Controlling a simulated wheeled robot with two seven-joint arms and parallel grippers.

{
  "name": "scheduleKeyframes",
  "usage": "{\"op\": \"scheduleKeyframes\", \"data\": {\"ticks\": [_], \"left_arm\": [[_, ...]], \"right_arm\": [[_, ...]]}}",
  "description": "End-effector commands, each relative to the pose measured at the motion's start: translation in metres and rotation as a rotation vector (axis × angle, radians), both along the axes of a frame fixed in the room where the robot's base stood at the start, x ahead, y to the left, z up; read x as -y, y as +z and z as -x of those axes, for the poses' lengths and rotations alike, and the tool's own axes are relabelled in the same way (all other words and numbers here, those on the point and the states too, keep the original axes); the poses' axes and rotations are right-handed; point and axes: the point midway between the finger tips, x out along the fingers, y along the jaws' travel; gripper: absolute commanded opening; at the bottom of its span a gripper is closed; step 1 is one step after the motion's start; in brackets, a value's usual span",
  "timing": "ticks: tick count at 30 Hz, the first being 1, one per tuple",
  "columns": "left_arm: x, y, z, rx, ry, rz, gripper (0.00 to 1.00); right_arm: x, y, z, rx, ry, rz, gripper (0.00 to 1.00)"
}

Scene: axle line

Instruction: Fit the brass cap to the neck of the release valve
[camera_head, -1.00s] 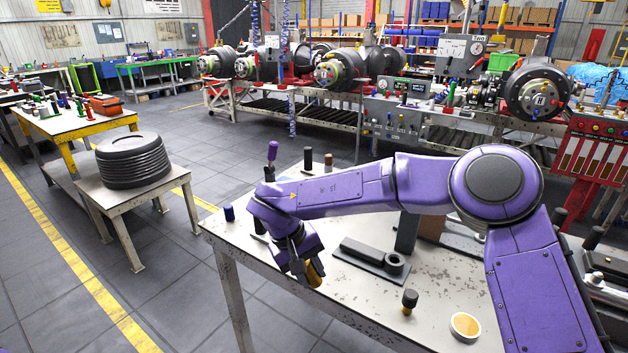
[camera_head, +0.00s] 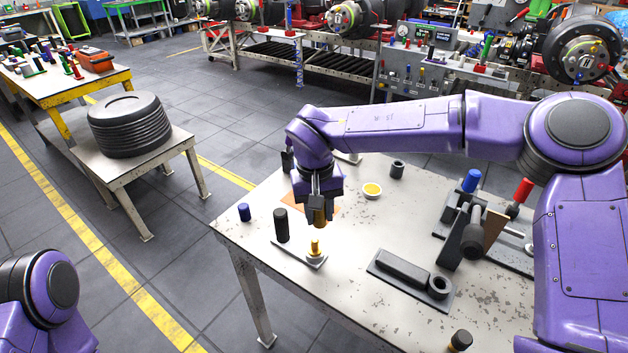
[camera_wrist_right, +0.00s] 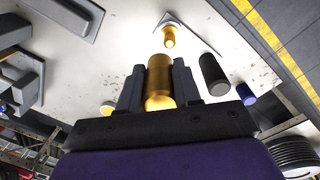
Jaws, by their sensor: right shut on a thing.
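My right gripper (camera_head: 319,206) is shut on the brass cap (camera_head: 319,217), a gold cylinder that also shows between the fingers in the right wrist view (camera_wrist_right: 160,82). The release valve has a brass neck (camera_head: 315,247) standing upright on a light base plate (camera_head: 290,252). The neck (camera_wrist_right: 168,37) is beyond the fingertips in the wrist view. My left gripper is out of view; only part of that arm shows at lower left.
A blue cap (camera_head: 244,212) stands near the table's left corner. A yellow-filled dish (camera_head: 372,190) and a dark ring (camera_head: 397,169) are behind.

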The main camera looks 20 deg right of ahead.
Motion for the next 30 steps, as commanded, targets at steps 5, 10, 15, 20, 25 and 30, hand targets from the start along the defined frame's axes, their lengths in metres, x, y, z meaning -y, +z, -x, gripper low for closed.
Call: {"op": "scheduleKeyframes", "data": {"ticks": [5,10,15,20,25,30], "left_arm": [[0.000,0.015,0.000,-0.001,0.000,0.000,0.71],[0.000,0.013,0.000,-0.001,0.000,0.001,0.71],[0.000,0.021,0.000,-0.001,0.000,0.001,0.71],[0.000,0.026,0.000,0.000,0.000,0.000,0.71],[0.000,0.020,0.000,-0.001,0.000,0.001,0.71],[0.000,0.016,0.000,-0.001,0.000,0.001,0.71]], "right_arm": [[-0.011,0.020,0.002,0.017,-0.033,-0.065,0.02],[-0.010,0.018,0.002,0.017,-0.033,-0.063,0.02],[-0.009,0.021,0.002,0.016,-0.036,-0.063,0.02],[-0.009,0.013,0.003,0.014,-0.037,-0.063,0.02],[-0.009,-0.006,0.003,0.014,-0.037,-0.062,0.02],[-0.009,-0.023,0.003,0.014,-0.037,-0.062,0.02]]}}
